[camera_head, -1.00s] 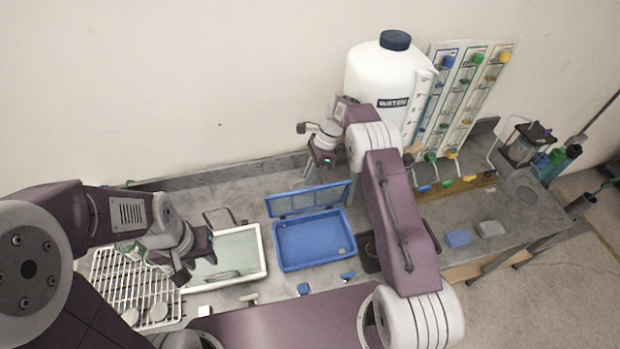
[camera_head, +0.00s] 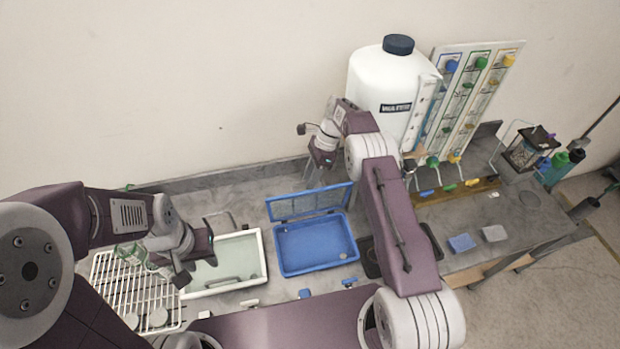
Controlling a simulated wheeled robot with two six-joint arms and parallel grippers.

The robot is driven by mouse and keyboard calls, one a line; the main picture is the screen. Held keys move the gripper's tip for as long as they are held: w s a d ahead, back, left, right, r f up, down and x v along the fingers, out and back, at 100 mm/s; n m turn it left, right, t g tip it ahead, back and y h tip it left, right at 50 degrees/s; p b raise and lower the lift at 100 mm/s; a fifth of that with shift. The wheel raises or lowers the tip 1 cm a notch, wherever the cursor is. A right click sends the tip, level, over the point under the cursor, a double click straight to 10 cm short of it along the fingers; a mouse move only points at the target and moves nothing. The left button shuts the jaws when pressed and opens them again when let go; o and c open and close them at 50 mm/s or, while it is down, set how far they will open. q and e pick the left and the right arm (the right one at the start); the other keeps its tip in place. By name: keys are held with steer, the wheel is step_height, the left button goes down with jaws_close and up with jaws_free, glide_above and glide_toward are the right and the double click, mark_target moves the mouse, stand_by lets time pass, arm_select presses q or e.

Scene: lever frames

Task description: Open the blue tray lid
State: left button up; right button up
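The blue tray (camera_head: 316,246) sits on the bench in the middle of the view. Its blue-framed lid (camera_head: 309,202) stands raised along the tray's back edge, and the inside of the tray is exposed. My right gripper (camera_head: 317,180) is above and behind the lid's upper right, pointing down; its fingers look apart and I see nothing between them. My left gripper (camera_head: 176,278) hangs at the left, between the white rack and the white tray; its fingertips are too dark and small to read.
A white tray (camera_head: 262,262) stands left of the blue tray, and a white wire rack (camera_head: 104,282) further left. A large white water jug (camera_head: 372,80) and valve panels (camera_head: 470,95) stand behind my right arm. Small blue and grey blocks (camera_head: 461,243) lie to the right.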

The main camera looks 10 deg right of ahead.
steer(key=shift+r+b, duration=0.3)
steer(key=shift+b, duration=0.05)
steer(key=r+b, duration=0.1)
steer(key=r, duration=0.1)
steer(key=d+r+b, duration=0.1)
steer(key=shift+s+r+b, duration=0.35)
steer(key=shift+r, duration=0.05)
steer(key=s+d+r+b, duration=0.4)
steer(key=s+d+r, duration=0.2)
steer(key=s+d, duration=0.1)
steer(key=shift+s+d+r, duration=0.2)
steer(key=shift+r, duration=0.1)
